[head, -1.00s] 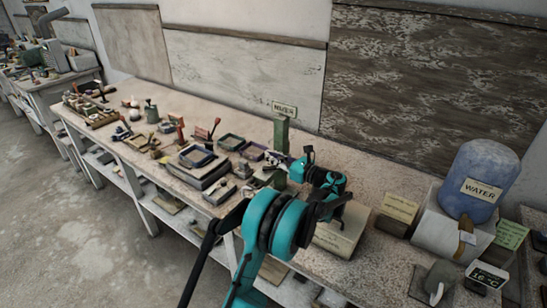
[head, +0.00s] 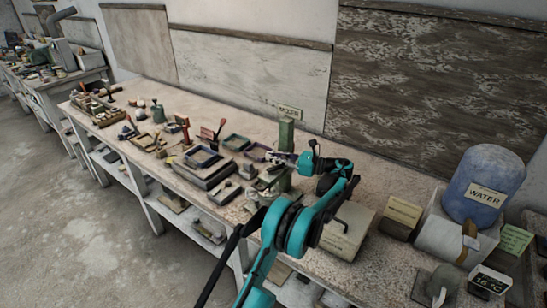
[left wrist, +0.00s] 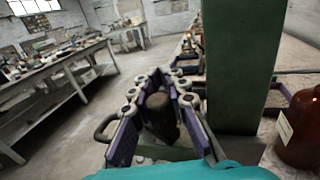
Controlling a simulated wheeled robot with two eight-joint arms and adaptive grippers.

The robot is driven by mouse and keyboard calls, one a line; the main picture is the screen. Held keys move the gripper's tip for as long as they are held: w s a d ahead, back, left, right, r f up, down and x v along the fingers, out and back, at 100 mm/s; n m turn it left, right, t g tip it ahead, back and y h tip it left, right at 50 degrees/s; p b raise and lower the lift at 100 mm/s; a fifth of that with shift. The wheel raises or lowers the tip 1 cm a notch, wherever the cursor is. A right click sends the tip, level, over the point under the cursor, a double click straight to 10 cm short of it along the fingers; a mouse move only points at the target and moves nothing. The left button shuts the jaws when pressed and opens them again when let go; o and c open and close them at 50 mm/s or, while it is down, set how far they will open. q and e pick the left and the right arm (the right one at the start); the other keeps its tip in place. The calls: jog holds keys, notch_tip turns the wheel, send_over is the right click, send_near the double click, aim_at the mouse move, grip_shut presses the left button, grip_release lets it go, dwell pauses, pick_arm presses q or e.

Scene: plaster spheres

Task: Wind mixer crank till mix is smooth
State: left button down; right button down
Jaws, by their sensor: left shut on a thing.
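The mixer (head: 286,134) is an upright green column on the bench below a MIXER sign. In the left wrist view its green post (left wrist: 237,65) stands close on the right. My left gripper (head: 281,158) is at the mixer's front in the head view. In the left wrist view its purple-lined fingers (left wrist: 160,92) are closed around a dark, rounded crank handle (left wrist: 161,118). The mix cannot be made out in either view. My right gripper is not in view.
Shallow trays (head: 203,158) and small tools crowd the bench left of the mixer. A box (head: 345,233), a blue WATER drum (head: 483,187) and a 16 °C display (head: 489,281) stand to the right. A brown bottle (left wrist: 300,130) stands close to the post.

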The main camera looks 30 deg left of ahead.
pick_arm(q)
jog(key=c, duration=1.5)
grip_release()
jog(key=shift+t, duration=0.3)
